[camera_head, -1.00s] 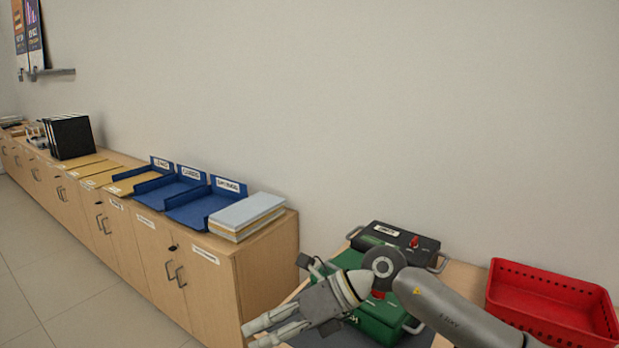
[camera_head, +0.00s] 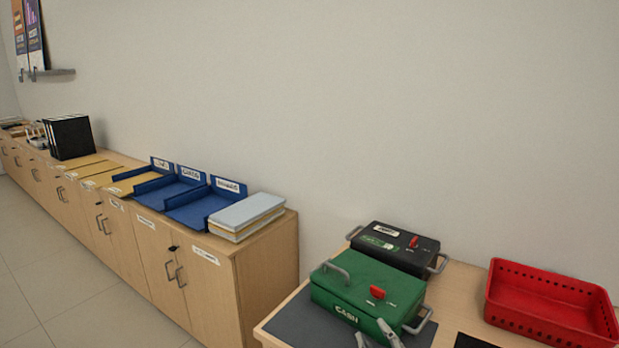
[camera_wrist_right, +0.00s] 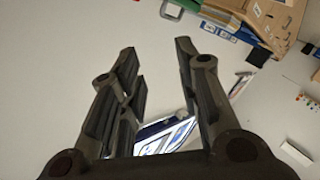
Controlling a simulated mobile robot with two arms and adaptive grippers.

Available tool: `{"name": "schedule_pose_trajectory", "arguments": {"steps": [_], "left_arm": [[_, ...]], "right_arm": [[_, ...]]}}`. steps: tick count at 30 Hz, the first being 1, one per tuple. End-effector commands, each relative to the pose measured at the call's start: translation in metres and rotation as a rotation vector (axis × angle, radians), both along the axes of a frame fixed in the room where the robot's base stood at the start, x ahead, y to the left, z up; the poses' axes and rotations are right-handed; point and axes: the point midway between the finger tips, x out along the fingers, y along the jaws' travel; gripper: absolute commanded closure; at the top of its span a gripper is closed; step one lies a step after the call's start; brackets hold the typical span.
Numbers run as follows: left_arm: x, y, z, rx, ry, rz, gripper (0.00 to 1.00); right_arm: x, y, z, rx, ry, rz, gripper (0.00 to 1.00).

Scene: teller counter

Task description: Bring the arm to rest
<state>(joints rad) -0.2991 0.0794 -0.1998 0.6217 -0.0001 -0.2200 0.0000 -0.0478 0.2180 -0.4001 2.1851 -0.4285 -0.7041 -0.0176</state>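My right gripper (camera_head: 376,338) shows only as its fingertips at the bottom edge of the head view, in front of the green cash box. The rest of the right arm is out of that view. In the right wrist view, the right gripper's two fingers (camera_wrist_right: 156,52) stand apart with nothing held between their tips. My left gripper is in neither view.
A green cash box (camera_head: 366,288) and a black box (camera_head: 395,247) stand on the wooden table (camera_head: 457,285), left of a red basket (camera_head: 552,302). Blue trays (camera_head: 200,205) line the cabinets at left. The wrist view shows pale floor and a wooden piece (camera_wrist_right: 262,22).

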Motion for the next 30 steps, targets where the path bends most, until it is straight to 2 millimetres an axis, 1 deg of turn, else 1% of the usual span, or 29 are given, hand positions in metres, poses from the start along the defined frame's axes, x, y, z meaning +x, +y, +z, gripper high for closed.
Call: {"name": "schedule_pose_trajectory", "arguments": {"steps": [1,2,3,5,6,8,9,13,16,19,20,21,26,29,30], "left_arm": [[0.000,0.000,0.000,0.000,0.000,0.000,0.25],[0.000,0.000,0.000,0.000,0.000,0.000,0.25],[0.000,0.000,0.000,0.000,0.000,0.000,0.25],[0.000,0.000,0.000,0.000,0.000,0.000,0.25],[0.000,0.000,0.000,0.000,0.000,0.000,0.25],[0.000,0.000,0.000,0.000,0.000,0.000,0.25],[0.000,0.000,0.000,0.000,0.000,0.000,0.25],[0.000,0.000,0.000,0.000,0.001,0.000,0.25],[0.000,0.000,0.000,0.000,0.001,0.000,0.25],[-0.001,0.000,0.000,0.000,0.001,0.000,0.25],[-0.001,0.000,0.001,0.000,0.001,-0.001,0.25],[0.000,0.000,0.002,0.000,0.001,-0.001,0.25],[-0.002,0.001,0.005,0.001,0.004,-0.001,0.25],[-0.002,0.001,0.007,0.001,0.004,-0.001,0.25],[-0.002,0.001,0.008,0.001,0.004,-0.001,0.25]], "right_arm": [[-0.018,-0.015,-0.030,0.045,0.123,-0.051,0.69],[-0.029,-0.023,-0.046,0.068,0.194,-0.079,0.69],[-0.046,-0.033,-0.067,0.099,0.290,-0.115,0.69],[-0.074,-0.046,-0.096,0.138,0.427,-0.165,0.69],[-0.094,-0.053,-0.113,0.160,0.514,-0.194,0.69],[-0.122,-0.060,-0.134,0.189,0.631,-0.230,0.69],[-0.140,-0.064,-0.145,0.204,0.701,-0.251,0.69],[-0.196,-0.072,-0.172,0.244,0.901,-0.304,0.69],[-0.235,-0.076,-0.184,0.266,1.033,-0.335,0.69],[-0.274,-0.078,-0.192,0.282,1.157,-0.362,0.69],[-0.275,-0.078,-0.197,0.283,1.171,-0.364,0.69],[-0.270,-0.077,-0.206,0.279,1.169,-0.363,0.69],[-0.261,-0.076,-0.241,0.274,1.180,-0.364,0.69],[-0.258,-0.075,-0.267,0.270,1.192,-0.365,0.69],[-0.257,-0.075,-0.279,0.269,1.197,-0.365,0.69]]}}
